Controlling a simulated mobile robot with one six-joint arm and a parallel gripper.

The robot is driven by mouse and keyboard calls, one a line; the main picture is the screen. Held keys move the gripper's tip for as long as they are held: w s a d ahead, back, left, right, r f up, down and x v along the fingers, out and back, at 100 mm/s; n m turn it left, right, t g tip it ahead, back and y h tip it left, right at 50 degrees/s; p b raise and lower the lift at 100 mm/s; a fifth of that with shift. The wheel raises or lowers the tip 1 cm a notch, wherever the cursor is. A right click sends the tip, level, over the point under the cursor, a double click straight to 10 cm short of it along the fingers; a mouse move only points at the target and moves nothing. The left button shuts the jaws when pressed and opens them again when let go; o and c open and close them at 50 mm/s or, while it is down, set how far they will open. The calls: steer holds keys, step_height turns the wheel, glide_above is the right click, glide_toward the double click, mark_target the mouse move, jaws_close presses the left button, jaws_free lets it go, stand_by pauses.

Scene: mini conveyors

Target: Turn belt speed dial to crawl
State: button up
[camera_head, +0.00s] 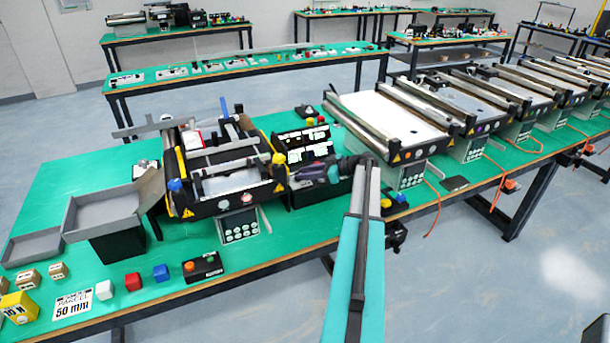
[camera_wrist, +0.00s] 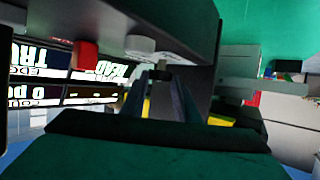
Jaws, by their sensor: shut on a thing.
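The left mini conveyor (camera_head: 205,207) stands on the green table, with round marks on its dark front panel. My gripper (camera_head: 297,178) reaches in from the right to the right end of this panel. In the wrist view my gripper (camera_wrist: 165,82) has its two fingers close together, shut at a small dark knob, which I take as the belt speed dial (camera_wrist: 154,73). A pale round part (camera_wrist: 140,43) sits just above it on the dark panel. The dial's pointer and scale marks cannot be read. In the head view the dial is hidden behind my gripper.
A dark rack with white labels (camera_head: 305,137) stands close behind my gripper. A keypad box (camera_head: 240,226) is under the panel, and a button box (camera_head: 202,266) is at the front edge. More conveyors (camera_head: 395,125) line the right. Grey trays (camera_head: 105,209) stand at left.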

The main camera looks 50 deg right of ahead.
steer(key=shift+s+a+f+m+t+h+b, duration=0.1)
steer(key=shift+a+m+t+h+b, duration=0.2)
steer(key=shift+m+h+b, duration=1.2)
steer(key=shift+s+a+f+m+t+h+b, duration=0.1)
steer(key=shift+a+m+t+h+b, duration=0.2)
steer(key=shift+b, duration=2.3)
steer(key=shift+w+d+r+m+h+b, duration=0.1)
steer(key=shift+d+r+m+h+b, duration=0.15)
steer(key=shift+h+b, duration=0.35)
steer(key=o, duration=1)
steer(key=shift+a, duration=0.1)
steer(key=shift+o, duration=0.2)
steer(key=b+v, duration=0.3)
steer(key=v, duration=1.1)
steer(key=shift+f, duration=0.25)
